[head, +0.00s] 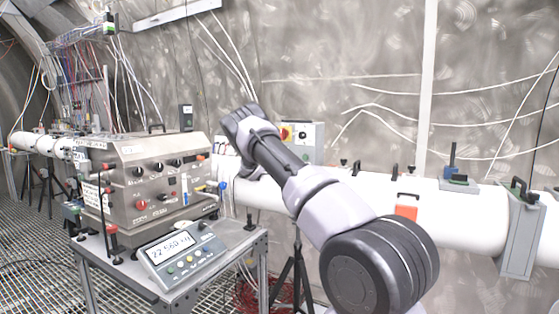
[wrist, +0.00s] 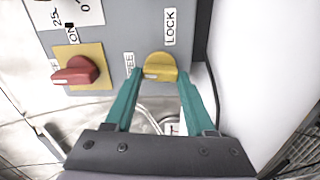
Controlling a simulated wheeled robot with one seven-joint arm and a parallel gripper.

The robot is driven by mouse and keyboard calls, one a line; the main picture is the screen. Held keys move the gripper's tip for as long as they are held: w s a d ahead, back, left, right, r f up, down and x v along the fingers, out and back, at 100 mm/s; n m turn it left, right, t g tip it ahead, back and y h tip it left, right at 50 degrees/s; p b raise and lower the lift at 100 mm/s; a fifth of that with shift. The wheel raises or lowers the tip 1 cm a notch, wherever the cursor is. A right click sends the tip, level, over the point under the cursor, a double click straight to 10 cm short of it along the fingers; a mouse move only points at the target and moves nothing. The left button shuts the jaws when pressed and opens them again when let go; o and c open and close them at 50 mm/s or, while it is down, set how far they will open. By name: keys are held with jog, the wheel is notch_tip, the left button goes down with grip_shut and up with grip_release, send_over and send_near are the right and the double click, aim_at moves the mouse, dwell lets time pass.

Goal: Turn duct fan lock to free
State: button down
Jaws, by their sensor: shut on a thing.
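The yellow lock knob (wrist: 161,66) sits on a grey control panel (wrist: 112,40) in the wrist view. A LOCK label stands above it and a FREE label at its left. The knob's bar lies roughly across the picture, with a white mark at its left end, on the FREE side. My gripper (wrist: 160,75) has its two teal fingers on either side of the knob, shut on it. In the head view the grey control box (head: 308,136) shows behind my arm; my fingers are hidden there.
A red switch (wrist: 75,72) on a yellow plate marked ON is left of the knob. A white duct (head: 465,213) runs along the wall. A steel instrument box (head: 140,180) and a scale display (head: 178,254) stand on a cart at left.

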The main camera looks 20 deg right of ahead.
jog(key=shift+n, duration=0.6)
jog(key=shift+f, duration=0.1)
jog(key=shift+c, duration=1.2)
grip_release()
jog(key=shift+a, duration=0.1)
jog(key=v, duration=1)
jog(key=shift+s+a, duration=0.25)
jog(key=shift+s, duration=0.05)
